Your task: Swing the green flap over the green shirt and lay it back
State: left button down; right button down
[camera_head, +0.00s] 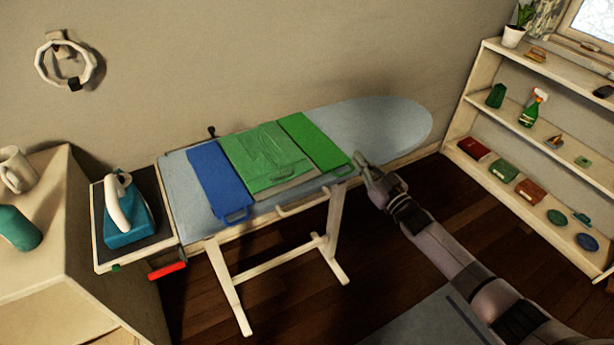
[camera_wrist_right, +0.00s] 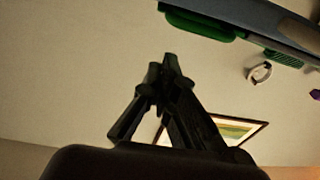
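The green flap (camera_head: 314,141) lies flat on the ironing board, to the right of the green shirt (camera_head: 265,155), with its handle (camera_head: 343,170) at the front edge. The shirt lies flat between the green flap and a blue flap (camera_head: 219,179). My right gripper (camera_head: 362,161) is just right of the green handle, apart from it as far as I can tell. In the right wrist view its fingers (camera_wrist_right: 164,68) are together with nothing visible between them; a green piece (camera_wrist_right: 200,24) shows beyond at the board's edge. My left gripper is not in view.
The ironing board (camera_head: 385,125) has bare room at its right end. A teal iron (camera_head: 127,228) stands on the rest at the left, with a red handle (camera_head: 167,271) below. A shelf (camera_head: 480,95) with small items stands at right.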

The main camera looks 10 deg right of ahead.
jog(key=shift+w+d+f+m+b, duration=0.1)
jog(key=shift+d+f+m+b, duration=0.15)
jog(key=shift+f+m+b, duration=0.65)
jog(key=shift+f, duration=0.2)
